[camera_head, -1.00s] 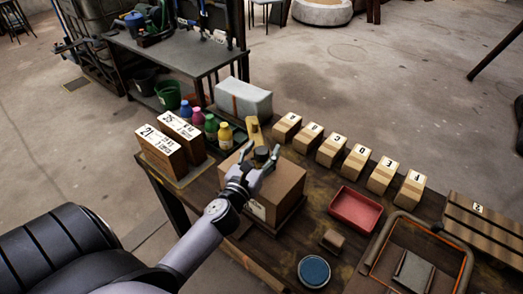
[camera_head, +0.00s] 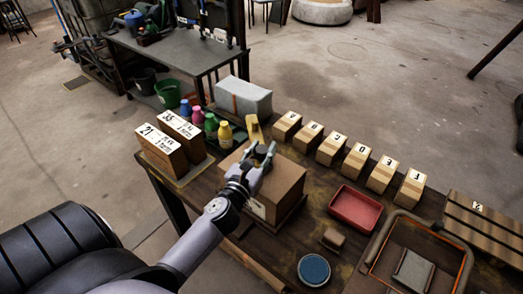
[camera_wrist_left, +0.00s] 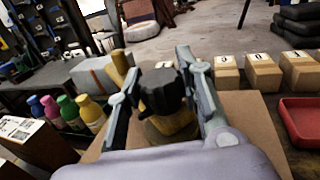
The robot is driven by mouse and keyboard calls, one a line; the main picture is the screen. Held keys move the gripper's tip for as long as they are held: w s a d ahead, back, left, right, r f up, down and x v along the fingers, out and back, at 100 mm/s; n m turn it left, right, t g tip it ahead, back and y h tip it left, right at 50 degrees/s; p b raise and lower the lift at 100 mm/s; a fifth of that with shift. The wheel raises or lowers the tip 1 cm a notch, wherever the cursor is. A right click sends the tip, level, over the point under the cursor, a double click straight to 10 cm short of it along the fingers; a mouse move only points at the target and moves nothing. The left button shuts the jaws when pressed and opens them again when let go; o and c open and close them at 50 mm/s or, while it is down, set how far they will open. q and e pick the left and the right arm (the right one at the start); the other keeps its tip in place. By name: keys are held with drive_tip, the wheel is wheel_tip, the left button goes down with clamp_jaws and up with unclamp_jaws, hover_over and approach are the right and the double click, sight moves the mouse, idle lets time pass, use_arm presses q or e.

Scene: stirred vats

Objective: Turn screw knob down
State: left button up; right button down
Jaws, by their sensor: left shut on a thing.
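The screw knob (camera_wrist_left: 160,90) is black and lobed and sits on a brass-coloured stem (camera_wrist_left: 174,124). It stands on top of a brown cardboard-like box (camera_head: 283,187) on the workbench. My left gripper (camera_head: 260,152) is above this box, its fingers on either side of the knob. In the left wrist view the left gripper (camera_wrist_left: 155,76) is shut on the knob. In the head view the fingers mostly hide the knob. My right gripper is not in view.
Several coloured bottles (camera_head: 225,135) and two labelled boxes (camera_head: 160,148) stand left of the box. A yellow upright piece (camera_head: 253,128) and a grey block (camera_head: 243,98) are behind it. Numbered wooden blocks (camera_head: 331,149), a red tray (camera_head: 355,211) and a blue round lid (camera_head: 313,270) lie to the right.

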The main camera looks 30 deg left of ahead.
use_arm(q)
drive_tip(key=shift+m+h, duration=0.3)
drive_tip(key=shift+h, duration=0.1)
drive_tip(key=shift+m+h+p, duration=0.45)
drive_tip(key=shift+m+h, duration=0.05)
drive_tip(key=shift+h, duration=0.3)
drive_tip(key=shift+a+m+h, duration=0.1)
drive_tip(key=shift+m+h, duration=0.7)
drive_tip(key=shift+h, duration=0.3)
drive_tip(key=m+h, duration=0.1)
drive_tip(key=h, duration=0.1)
drive_tip(key=m+h, duration=0.1)
drive_tip(key=h, duration=0.1)
drive_tip(key=shift+f+m, duration=0.15)
drive_tip(key=shift+m, duration=0.15)
drive_tip(key=m+g+h+b, duration=0.2)
drive_tip(key=h, duration=0.2)
drive_tip(key=shift+f+m+b, duration=0.1)
drive_tip(key=shift+m+b, duration=0.2)
drive_tip(key=shift+m, duration=0.1)
drive_tip(key=m+g+h+b, duration=0.5)
drive_tip(key=g+h, duration=0.1)
drive_tip(key=shift+w, duration=0.15)
drive_tip(key=m+g+h+b, duration=0.2)
drive_tip(key=m+g+b, duration=0.1)
drive_tip(key=g, duration=0.1)
drive_tip(key=shift+r+m+g+b, duration=0.25)
drive_tip(key=shift+m+g+b, duration=0.35)
drive_tip(key=shift+g, duration=0.5)
drive_tip(key=shift+h, duration=0.3)
